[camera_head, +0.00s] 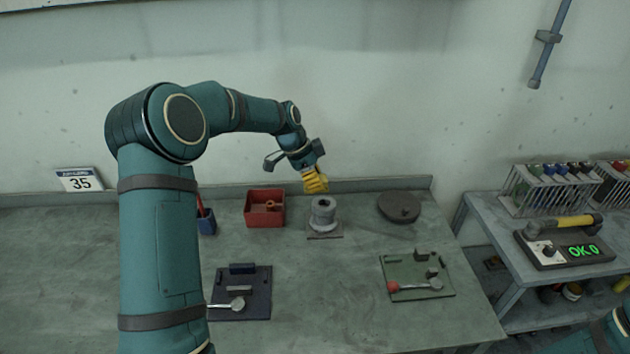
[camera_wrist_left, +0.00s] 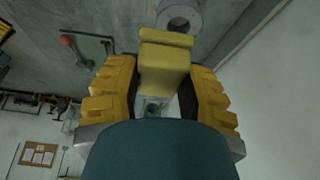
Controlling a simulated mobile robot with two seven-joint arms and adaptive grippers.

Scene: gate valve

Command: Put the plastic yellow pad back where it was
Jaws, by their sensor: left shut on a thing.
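My left gripper (camera_head: 314,181) is above and slightly left of the grey flanged valve body (camera_head: 323,213), near the back of the workbench. In the left wrist view its yellow ridged fingers (camera_wrist_left: 160,88) are shut on the plastic yellow pad (camera_wrist_left: 165,68), a pale yellow block with a wider end. In the head view I cannot tell the pad apart from the yellow fingers. The valve body's round opening (camera_wrist_left: 179,17) shows beyond the pad in the left wrist view, apart from it. My right gripper is not in view.
A red bin (camera_head: 265,208) stands left of the valve body and a dark round disc (camera_head: 399,207) lies right. A dark plate (camera_head: 241,292) and a green plate (camera_head: 418,276) with a red-knobbed lever lie in front. A side shelf holds a device (camera_head: 567,249) reading "OK 0".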

